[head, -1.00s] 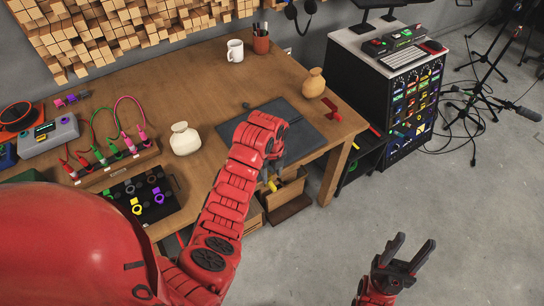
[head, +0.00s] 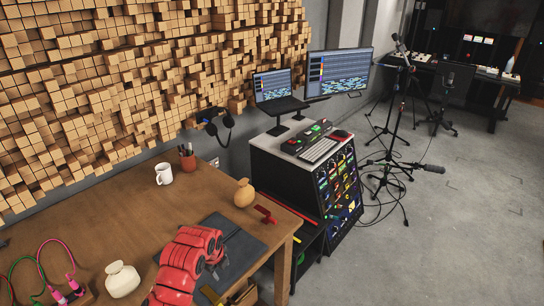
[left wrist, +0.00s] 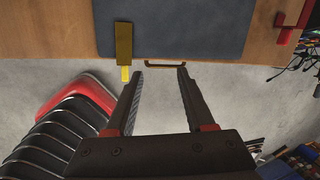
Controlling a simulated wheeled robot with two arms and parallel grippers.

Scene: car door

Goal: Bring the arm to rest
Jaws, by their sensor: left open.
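My left arm is red and segmented and comes in at the bottom of the head view, over the wooden desk (head: 140,225). Its gripper (head: 218,268) is partly hidden behind the red wrist, near the dark desk mat (head: 240,243). In the left wrist view the left gripper (left wrist: 160,73) has its two dark fingers spread apart with nothing between them. The fingertips appear just short of the desk edge, by a brown handle (left wrist: 165,65). A yellow piece (left wrist: 123,42) lies left of the handle, overlapping the mat. My right gripper is out of view.
A cream vase (head: 122,279), a tan vase (head: 244,194), a white mug (head: 164,174) and a red bracket (head: 265,214) stand on the desk. A rack cabinet (head: 335,185) stands right of it, with tripod stands (head: 390,170) beyond. The floor (head: 460,240) at right is open.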

